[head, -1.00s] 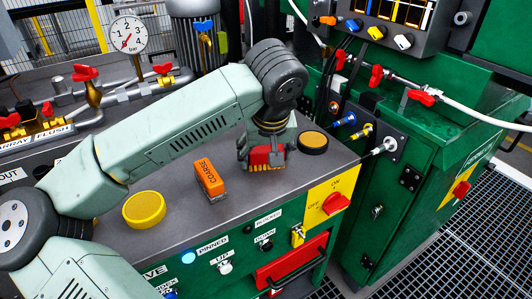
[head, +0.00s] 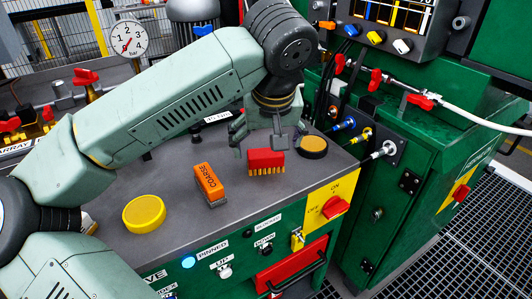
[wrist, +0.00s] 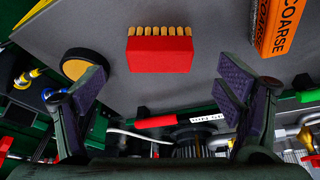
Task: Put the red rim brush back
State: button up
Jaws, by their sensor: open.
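The red rim brush (head: 265,158) sits on the grey bench top with its yellow bristles towards the bench's front edge. It also shows in the wrist view (wrist: 160,56), bristles at the top of the picture. My gripper (head: 261,138) is open and empty just behind and above the brush. In the wrist view, the spread fingers of my gripper (wrist: 166,88) lie to either side of the brush's line and do not touch it. A small label (head: 217,117) lies behind the gripper on the bench; its text is too small to read surely.
An orange block marked COARSE (head: 209,184) stands left of the brush. A black-rimmed yellow-orange disc (head: 313,146) lies close to its right. A yellow round pad (head: 144,212) is at the front left. Bare bench top lies between these things.

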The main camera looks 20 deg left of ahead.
jog(key=v, duration=0.5)
jog(key=shift+s+d+r, duration=0.1)
jog(key=shift+r, duration=0.25)
